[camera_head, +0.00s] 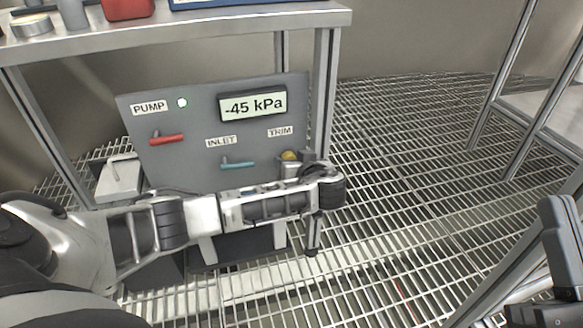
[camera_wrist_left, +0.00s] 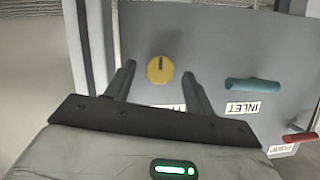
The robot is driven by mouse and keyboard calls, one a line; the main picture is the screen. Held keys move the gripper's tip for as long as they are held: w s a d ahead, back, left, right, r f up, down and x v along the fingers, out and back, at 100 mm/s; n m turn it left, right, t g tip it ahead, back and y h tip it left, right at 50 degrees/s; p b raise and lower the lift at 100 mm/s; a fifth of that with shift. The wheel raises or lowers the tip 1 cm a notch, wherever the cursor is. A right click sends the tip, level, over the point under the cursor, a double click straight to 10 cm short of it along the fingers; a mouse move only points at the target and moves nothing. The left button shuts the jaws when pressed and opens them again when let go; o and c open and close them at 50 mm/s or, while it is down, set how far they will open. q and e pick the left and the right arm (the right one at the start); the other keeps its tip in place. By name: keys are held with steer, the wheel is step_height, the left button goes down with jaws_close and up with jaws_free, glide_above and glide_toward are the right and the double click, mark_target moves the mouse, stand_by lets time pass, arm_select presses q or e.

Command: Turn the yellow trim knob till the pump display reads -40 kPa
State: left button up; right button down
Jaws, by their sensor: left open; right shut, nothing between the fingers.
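The yellow trim knob (camera_head: 289,156) sits on the grey pump panel (camera_head: 200,119) under the TRIM label and is partly hidden by my left gripper (camera_head: 296,163). In the left wrist view the round knob (camera_wrist_left: 160,69) has a dark pointer mark and appears between the open fingertips of my left gripper (camera_wrist_left: 158,70), with a visible gap on each side. I cannot tell how deep it lies between them. The pump display (camera_head: 253,104) reads -45 kPa. My right gripper (camera_head: 562,250) is shut and empty at the lower right edge, partly cut off.
A red PUMP lever (camera_head: 168,139) and a teal INLET lever (camera_head: 238,164) are on the same panel, left of the knob. A lamp (camera_head: 182,103) glows beside PUMP. A steel table (camera_head: 200,29) stands over the panel. Grating floor (camera_head: 410,140) is open to the right.

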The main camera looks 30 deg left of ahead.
arm_select(q)
steer(key=shift+w+a+f, duration=0.2)
steer(key=shift+w+a, duration=0.2)
steer(key=shift+a, duration=0.1)
arm_select(e)
steer(key=shift+s+r+n+y, duration=0.25)
steer(key=shift+r+n+y, duration=0.3)
steer(key=shift+n+y, duration=0.15)
arm_select(q)
steer(key=c, duration=1)
steer(key=shift+f+m+g+y+p, duration=0.1)
steer(key=shift+m+g+y+p, duration=0.5)
steer(key=shift+m+p, duration=0.65)
arm_select(e)
steer(key=f+m+h, duration=0.2)
steer(key=f+m, duration=0.1)
steer(key=w+f+m+g+h, duration=0.1)
steer(key=m+h, duration=0.1)
steer(key=shift+f, duration=0.3)
arm_select(q)
steer(key=shift+d, duration=0.1)
steer(key=o, duration=1)
